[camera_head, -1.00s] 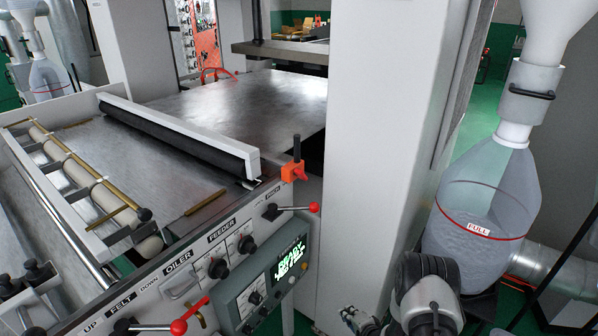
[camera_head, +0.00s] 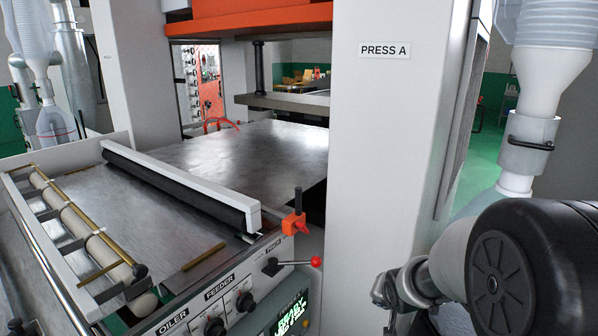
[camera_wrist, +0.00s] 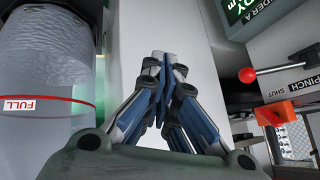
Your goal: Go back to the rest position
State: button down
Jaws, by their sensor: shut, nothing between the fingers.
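My gripper (camera_wrist: 163,60) shows in the wrist view with its fingers together and nothing between them. It points at the pale press column, apart from any handle. In the head view my arm is at the lower right, with a dark round joint in front; part of the gripper end (camera_head: 392,290) shows beside the column, its fingertips not clear.
The press column (camera_head: 385,140) marked PRESS A stands left of my arm. A feeder with a roller (camera_head: 180,187) and a red-knobbed PINCH lever (camera_head: 316,261) is at the left. A clear FULL-marked container (camera_wrist: 45,60) is close beside my gripper in the wrist view.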

jog(key=s+a+r+n+g, duration=0.1)
jog(key=s+r, duration=0.3)
jog(key=s, duration=0.7)
jog(key=s+a+r+n+g, duration=0.1)
jog(key=s+a+r+n, duration=0.2)
jog(key=s, duration=0.8)
jog(key=s+a+r+n+g, duration=0.1)
jog(key=s+r, duration=0.4)
jog(key=s, duration=0.5)
jog(key=shift+s+a+n+y, duration=0.4)
jog(key=shift+a+n, duration=0.1)
jog(key=shift+a, duration=0.1)
